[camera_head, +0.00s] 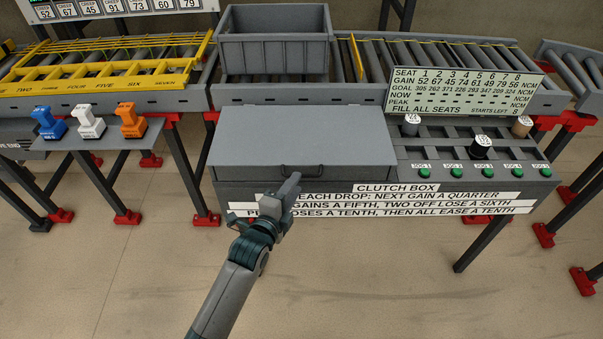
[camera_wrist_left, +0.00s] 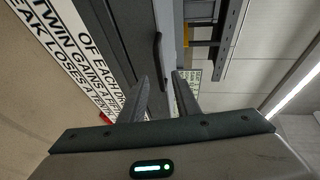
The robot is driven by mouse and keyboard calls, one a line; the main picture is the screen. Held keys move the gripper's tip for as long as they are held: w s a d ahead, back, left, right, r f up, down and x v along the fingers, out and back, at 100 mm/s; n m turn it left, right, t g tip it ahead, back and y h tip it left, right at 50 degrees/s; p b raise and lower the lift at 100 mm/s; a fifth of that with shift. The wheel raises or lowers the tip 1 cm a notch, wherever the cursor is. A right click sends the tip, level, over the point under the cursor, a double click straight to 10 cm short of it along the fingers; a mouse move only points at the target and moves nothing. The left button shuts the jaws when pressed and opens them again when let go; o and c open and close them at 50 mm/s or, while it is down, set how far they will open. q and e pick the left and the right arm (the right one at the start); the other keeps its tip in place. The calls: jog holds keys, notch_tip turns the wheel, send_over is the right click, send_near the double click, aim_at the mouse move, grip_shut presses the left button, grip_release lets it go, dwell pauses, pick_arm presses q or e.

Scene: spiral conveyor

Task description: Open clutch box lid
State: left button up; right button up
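The clutch box lid (camera_head: 250,140) is a flat grey panel, lying closed on the box at the centre of the head view. Its dark bar handle (camera_head: 318,174) is on the front edge. The handle (camera_wrist_left: 158,55) also shows in the left wrist view. My left gripper (camera_head: 294,180) is at the handle, in front of the lid. In the wrist view its two fingers (camera_wrist_left: 162,76) are apart, with the handle's near end showing between their tips. I cannot tell whether they touch it. My right gripper is not in view.
A grey bin (camera_head: 275,55) stands on the rollers behind the lid. Right of the lid are green buttons (camera_head: 456,171), knobs (camera_head: 481,147) and a sign (camera_head: 460,92). Blue, white and orange stamp-like blocks (camera_head: 90,122) stand on a left shelf. The floor in front is clear.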

pick_arm(q)
jog(key=shift+p+x, duration=0.4)
jog(key=shift+x, duration=2.4)
grip_shut()
